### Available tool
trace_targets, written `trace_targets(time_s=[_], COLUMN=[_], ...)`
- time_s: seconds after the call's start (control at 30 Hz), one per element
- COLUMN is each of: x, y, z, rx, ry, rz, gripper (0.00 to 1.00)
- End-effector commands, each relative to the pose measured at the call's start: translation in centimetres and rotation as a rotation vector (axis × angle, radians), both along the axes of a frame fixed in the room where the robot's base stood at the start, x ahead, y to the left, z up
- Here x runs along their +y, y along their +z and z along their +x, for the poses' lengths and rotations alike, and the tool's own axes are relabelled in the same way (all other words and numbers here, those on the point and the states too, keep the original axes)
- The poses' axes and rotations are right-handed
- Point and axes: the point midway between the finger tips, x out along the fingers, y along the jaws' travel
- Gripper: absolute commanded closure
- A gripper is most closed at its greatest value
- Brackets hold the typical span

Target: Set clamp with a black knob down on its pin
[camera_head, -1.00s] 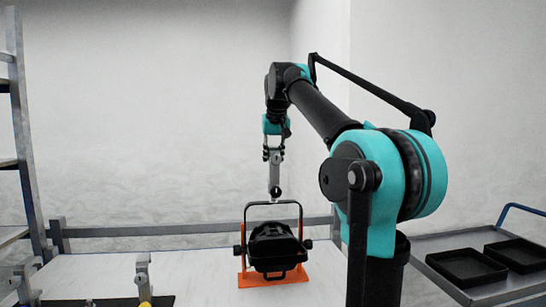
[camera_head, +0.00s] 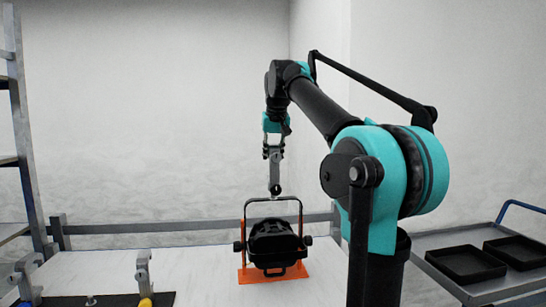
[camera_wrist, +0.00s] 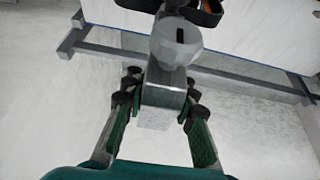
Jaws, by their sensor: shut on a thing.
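My gripper (camera_head: 273,153) points down and is shut on the upper end of a grey metal clamp (camera_head: 275,176). In the wrist view the fingers (camera_wrist: 160,98) press on both sides of the clamp's grey block (camera_wrist: 163,92). A dark round knob (camera_head: 276,189) shows at its lower end in the head view. The clamp hangs upright right above the black yoke (camera_head: 272,199) of a par can (camera_head: 271,243). The pin under the clamp is hidden or too small to make out. I cannot tell whether clamp and yoke touch.
The par can stands on an orange base (camera_head: 246,275) on a pale table (camera_head: 202,265). Other grey clamps (camera_head: 144,272) stand on a black strip (camera_head: 117,301) at the front left. A cart with two black trays (camera_head: 466,263) is at right, a rack (camera_head: 22,120) at left.

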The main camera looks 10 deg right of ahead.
Motion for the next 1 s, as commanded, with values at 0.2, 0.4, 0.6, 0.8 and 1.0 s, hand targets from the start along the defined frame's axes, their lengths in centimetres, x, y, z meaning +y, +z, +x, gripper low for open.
trace_targets(time_s=[0.2,0.4,0.6,0.8,1.0], x=[0.0,0.0,0.0,0.0,0.0], y=[-0.5,-0.9,-1.4,-1.8,-2.3], z=[0.0,0.0,0.0,0.0,0.0], rx=[0.0,0.0,0.0,0.0,0.0], ry=[0.0,0.0,0.0,0.0,0.0], rz=[0.0,0.0,0.0,0.0,0.0], gripper=[1.0,1.0,1.0,1.0,1.0])
